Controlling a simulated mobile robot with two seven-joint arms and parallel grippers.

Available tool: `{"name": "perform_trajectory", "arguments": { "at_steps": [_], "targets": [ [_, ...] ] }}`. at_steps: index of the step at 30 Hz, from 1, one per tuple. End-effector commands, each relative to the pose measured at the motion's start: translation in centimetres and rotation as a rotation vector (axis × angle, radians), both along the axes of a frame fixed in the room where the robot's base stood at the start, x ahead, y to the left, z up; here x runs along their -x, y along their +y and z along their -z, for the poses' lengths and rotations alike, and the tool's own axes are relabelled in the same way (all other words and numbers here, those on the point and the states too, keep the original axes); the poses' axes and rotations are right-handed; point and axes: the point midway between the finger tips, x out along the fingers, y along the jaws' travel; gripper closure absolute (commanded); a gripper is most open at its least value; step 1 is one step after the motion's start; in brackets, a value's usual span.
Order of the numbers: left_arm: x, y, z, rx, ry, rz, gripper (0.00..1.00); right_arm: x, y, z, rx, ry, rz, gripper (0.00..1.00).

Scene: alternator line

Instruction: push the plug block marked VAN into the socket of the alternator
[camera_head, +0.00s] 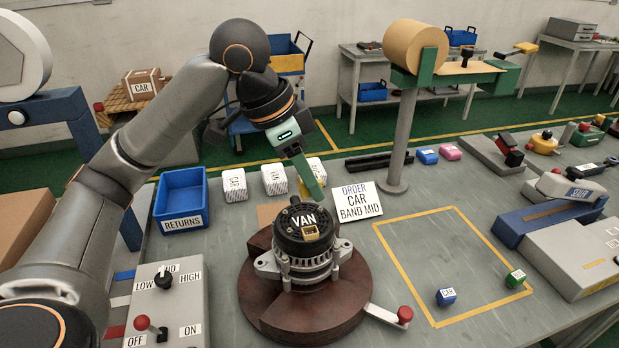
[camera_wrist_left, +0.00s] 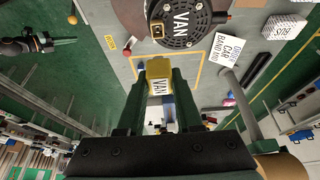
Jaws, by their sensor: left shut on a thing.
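The alternator (camera_head: 300,243), black-topped and marked VAN, stands on a round brown turntable (camera_head: 262,302). Its gold-rimmed socket (camera_head: 311,233) faces up near the front of the top; it also shows in the left wrist view (camera_wrist_left: 157,31). My left gripper (camera_head: 310,187) is just above and behind the alternator. In the left wrist view it (camera_wrist_left: 160,76) is shut on a yellow plug block (camera_wrist_left: 159,86) marked VAN. The block is apart from the socket. In the head view the fingers hide most of the block. My right gripper (camera_wrist_left: 62,41) shows small at the wrist view's left; its opening is unclear.
A card (camera_head: 357,201) reading ORDER CAR BAND MID stands behind the alternator. A RETURNS bin (camera_head: 181,200) is left. A red-knobbed lever (camera_head: 404,314) sticks out from the turntable.

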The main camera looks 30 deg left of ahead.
Motion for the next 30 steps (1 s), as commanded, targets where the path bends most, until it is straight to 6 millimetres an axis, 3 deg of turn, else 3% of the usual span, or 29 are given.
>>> {"name": "perform_trajectory", "arguments": {
  "at_steps": [10,30],
  "targets": [
    [0.0,0.0,0.4,0.0,0.002,-0.001,1.0,0.0,0.0,0.2,0.001,0.0,0.001,1.0],
    [0.0,0.0,5.6,0.0,0.001,-0.001,1.0,0.0,0.0,2.9,0.001,0.0,0.001,1.0]
  ]
}}
